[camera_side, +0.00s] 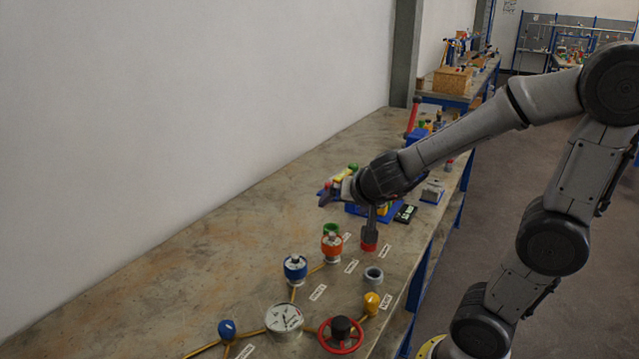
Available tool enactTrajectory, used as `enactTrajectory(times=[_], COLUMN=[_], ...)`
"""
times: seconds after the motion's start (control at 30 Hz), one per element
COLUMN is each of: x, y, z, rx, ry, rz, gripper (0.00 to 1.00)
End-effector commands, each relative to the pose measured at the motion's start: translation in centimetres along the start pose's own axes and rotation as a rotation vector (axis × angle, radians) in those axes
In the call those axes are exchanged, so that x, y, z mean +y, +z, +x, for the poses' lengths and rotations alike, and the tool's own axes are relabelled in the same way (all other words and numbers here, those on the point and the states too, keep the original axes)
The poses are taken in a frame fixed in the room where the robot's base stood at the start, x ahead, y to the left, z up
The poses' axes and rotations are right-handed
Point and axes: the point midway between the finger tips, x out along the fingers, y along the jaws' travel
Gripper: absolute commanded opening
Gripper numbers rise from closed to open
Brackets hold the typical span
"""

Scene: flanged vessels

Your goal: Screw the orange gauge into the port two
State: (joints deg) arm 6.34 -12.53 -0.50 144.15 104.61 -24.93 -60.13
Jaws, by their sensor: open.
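A blue-collared fitting (295,268), white dial gauge (284,317), red handwheel (341,336), yellow knob (372,302) and blue knob (227,329) stand along the pipes. A red piece (369,246) is below my wrist. A wall (180,120) bounds the left; bare bench lies left of the pipes.

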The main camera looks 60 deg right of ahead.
Motion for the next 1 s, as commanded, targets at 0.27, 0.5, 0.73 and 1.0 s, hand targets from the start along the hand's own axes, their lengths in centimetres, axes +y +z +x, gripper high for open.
enactTrajectory(times=[0.27,0.5,0.73,1.0], x=[-4.0,-6.5,-7.3,-7.4], y=[-1.3,-1.4,-1.3,-1.3], z=[-2.9,-5.3,-6.3,-6.3], rx=[0.056,0.076,0.080,0.080], ry=[-0.211,-0.351,-0.404,-0.407], rz=[-0.087,-0.158,-0.190,-0.192], gripper=[1.00,1.00,1.00,1.00])
